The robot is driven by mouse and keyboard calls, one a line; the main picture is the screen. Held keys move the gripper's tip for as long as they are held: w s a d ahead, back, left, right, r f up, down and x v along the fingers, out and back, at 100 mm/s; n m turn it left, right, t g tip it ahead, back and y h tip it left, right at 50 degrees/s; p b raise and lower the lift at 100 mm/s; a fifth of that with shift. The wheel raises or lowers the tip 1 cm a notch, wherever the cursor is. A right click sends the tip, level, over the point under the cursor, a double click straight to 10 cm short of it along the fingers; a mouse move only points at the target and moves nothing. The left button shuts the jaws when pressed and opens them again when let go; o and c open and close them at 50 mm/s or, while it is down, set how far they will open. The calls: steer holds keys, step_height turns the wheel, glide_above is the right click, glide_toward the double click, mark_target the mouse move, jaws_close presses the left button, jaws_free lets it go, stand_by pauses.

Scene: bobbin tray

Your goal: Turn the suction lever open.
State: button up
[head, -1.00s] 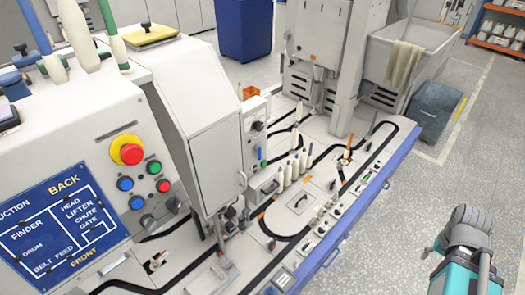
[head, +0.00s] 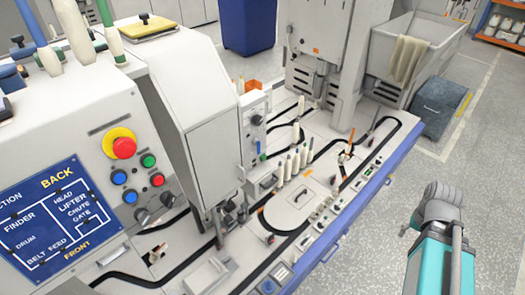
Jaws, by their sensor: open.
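A blue sign (head: 45,220) on the white machine front carries the words BACK, FRONT, FINDER, DRUM, BELT FEED, HEAD LIFTER, CHUTE and GATE. A word ending in "CTION" is cut off at its left edge. A thin upright lever (head: 218,230) stands at the machine's foot. I cannot tell which of these, if any, is the suction lever. My gripper's fingers do not show; only part of my arm, teal and grey, is at the lower right, well apart from the panel.
A red stop button (head: 123,148) on a yellow ring sits above several coloured buttons. A black track (head: 125,275) loops over the white bench, with several bobbins (head: 290,165) standing by it. A blue bin (head: 251,25) stands behind.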

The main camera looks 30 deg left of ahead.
steer(key=w+a+f+m+t+y+b, duration=0.1)
steer(key=w+a+f+y+b, duration=0.15)
steer(key=a, duration=0.35)
steer(key=w+a+f+m+y+b, duration=0.1)
steer(key=w+a+f+m+b, duration=0.15)
steer(key=a, duration=0.25)
steer(key=m+t+y+b, duration=0.4)
steer(key=m+y+b, duration=1)
steer(key=m+b, duration=0.45)
glide_toward(260, 150)
steer(key=v, duration=0.4)
steer(key=shift+a+r+n, duration=0.15)
steer(key=shift+r+n, duration=0.25)
steer(key=shift+a, duration=0.15)
steer(key=x, duration=1.3)
steer(key=shift+w+a+f, duration=0.1)
steer(key=shift+a+f, duration=0.15)
steer(key=shift+f, duration=0.05)
